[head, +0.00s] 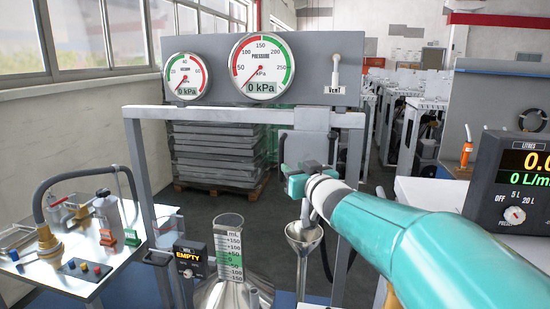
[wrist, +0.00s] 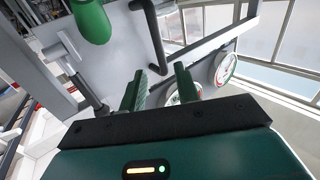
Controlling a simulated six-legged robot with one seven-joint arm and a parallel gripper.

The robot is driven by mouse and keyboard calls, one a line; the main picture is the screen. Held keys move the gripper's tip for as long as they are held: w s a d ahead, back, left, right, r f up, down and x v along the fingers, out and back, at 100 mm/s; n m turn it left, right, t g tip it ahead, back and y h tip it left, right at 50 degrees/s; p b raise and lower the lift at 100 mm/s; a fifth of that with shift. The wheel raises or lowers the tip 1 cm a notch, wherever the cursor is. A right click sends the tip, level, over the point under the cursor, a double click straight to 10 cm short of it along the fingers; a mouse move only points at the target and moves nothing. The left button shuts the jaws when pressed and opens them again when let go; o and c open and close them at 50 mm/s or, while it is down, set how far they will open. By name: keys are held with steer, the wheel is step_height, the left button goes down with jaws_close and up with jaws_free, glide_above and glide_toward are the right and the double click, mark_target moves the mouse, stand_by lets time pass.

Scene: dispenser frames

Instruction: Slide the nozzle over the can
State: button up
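The can (head: 232,290) is a shiny metal cone with a clear, graduated neck at the lower middle of the head view; its bottom is cut off by the picture edge.
A grey frame with a crossbar (head: 225,113) spans the middle, with two gauges (head: 262,68) behind it. An EMPTY display (head: 189,260) stands left of the can. A cluttered metal bench (head: 110,262) is at left. A litre meter (head: 515,170) is at right.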

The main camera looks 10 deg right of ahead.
mark_target(282, 159)
steer(key=w, duration=0.3)
steer(key=w+a, duration=0.1)
steer(key=w, duration=0.5)
steer(key=shift+w+a+f, duration=0.2)
steer(key=shift+a, duration=0.2)
steer(key=shift+s, duration=0.1)
jaws_close()
